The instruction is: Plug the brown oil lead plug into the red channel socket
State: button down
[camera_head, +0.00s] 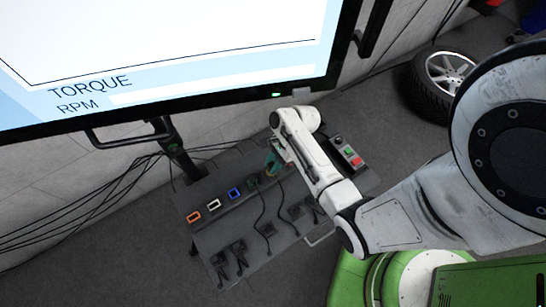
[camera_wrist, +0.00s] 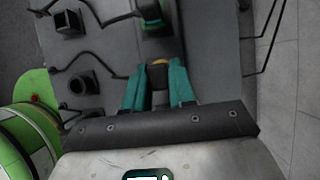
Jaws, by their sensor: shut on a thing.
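My gripper (camera_head: 274,161) has teal fingers and is low over the back right of the grey bench board. In the wrist view the fingers (camera_wrist: 157,88) are closed around a small dark piece with a brown-orange end (camera_wrist: 159,63), which looks like the brown plug. Its lower part and lead are mostly hidden. An orange-red framed socket (camera_head: 194,217) is at the left end of the socket row, well left of my gripper. I cannot tell whether the held plug touches the board.
White (camera_head: 214,204) and blue (camera_head: 234,193) sockets follow in the row. A green socket (camera_wrist: 153,14) has a black plug and lead in it. Other black plugs (camera_head: 238,246) with leads stand along the front. A button box (camera_head: 347,152) is at right; a large screen (camera_head: 160,60) hangs behind.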

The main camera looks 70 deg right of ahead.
jog(key=shift+r+p, duration=2.05)
jog(key=shift+p, duration=0.4)
jog(key=shift+s, duration=0.1)
jog(key=s+a+p, duration=0.4)
jog(key=s+p, duration=0.1)
jog(key=s, duration=0.1)
jog(key=shift+s+a, duration=0.2)
jog(key=shift+a, duration=0.05)
jog(key=shift+s+d, duration=0.1)
jog(key=shift+d, duration=0.05)
jog(key=s+d, duration=0.4)
jog(key=d, duration=0.2)
dwell(1.2)
jog(key=w+d+b, duration=0.2)
jog(key=w+d, duration=0.2)
jog(key=w, duration=0.2)
jog(key=shift+w+d, duration=0.25)
jog(key=shift+w, duration=0.1)
dwell(1.0)
jog(key=shift+f, duration=0.1)
